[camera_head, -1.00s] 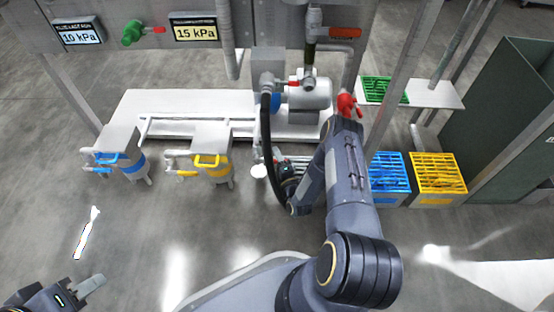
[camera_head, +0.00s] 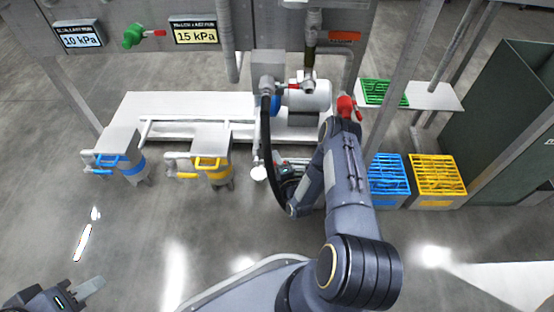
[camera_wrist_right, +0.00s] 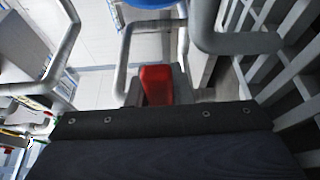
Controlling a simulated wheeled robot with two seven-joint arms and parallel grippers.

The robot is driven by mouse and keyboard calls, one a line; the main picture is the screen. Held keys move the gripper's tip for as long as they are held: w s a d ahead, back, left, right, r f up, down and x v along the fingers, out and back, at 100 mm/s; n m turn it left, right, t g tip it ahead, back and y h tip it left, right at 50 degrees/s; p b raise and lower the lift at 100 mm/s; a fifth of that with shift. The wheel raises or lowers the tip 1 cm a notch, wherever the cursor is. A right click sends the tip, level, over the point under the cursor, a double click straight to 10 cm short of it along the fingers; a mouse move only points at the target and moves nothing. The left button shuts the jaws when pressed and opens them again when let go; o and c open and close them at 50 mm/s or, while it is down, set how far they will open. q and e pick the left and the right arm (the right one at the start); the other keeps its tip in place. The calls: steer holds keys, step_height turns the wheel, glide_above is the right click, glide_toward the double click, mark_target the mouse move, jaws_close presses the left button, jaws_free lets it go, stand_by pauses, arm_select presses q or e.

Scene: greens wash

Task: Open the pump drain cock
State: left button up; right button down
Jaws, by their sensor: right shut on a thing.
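The pump (camera_head: 308,95), a pale cylinder with a blue ring, stands on the white bench at the back. A red lever (camera_wrist_right: 157,85), which looks like the drain cock's handle, shows in the right wrist view in front of my gripper's dark palm. My right gripper (camera_wrist_right: 156,90) is shut on this red lever, with grey parts close on both sides of it. In the head view my right gripper (camera_head: 280,165) is low in front of the bench, partly hidden by the black hose and my arm. My left gripper (camera_head: 88,288) is at the lower left, away from everything; its finger gap is unclear.
A black hose (camera_head: 267,150) hangs beside my right gripper. Blue-handled (camera_head: 122,162) and yellow-handled (camera_head: 212,163) vessels stand left. Blue (camera_head: 388,175) and yellow (camera_head: 437,175) crates stand right. Grey pipes (camera_wrist_right: 205,30) surround the lever closely. The floor at front left is clear.

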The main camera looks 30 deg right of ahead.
steer(key=shift+w+a+r+n+g+h+p, duration=0.2)
steer(key=shift+r+n+g+p, duration=0.3)
steer(key=shift+r+n+p, duration=0.45)
steer(key=shift+w+a+r+n+g+h+p, duration=0.1)
steer(key=shift+a+r+n+g+p, duration=0.35)
steer(key=shift+n+p, duration=0.75)
steer(key=shift+w+a+r+n+g+h+p, duration=0.1)
steer(key=shift+r+n+g+p, duration=0.45)
steer(key=shift+r+n+p, duration=0.5)
steer(key=shift+f, duration=0.15)
steer(key=c, duration=1.3)
jaws_free()
steer(key=shift+s, duration=0.1)
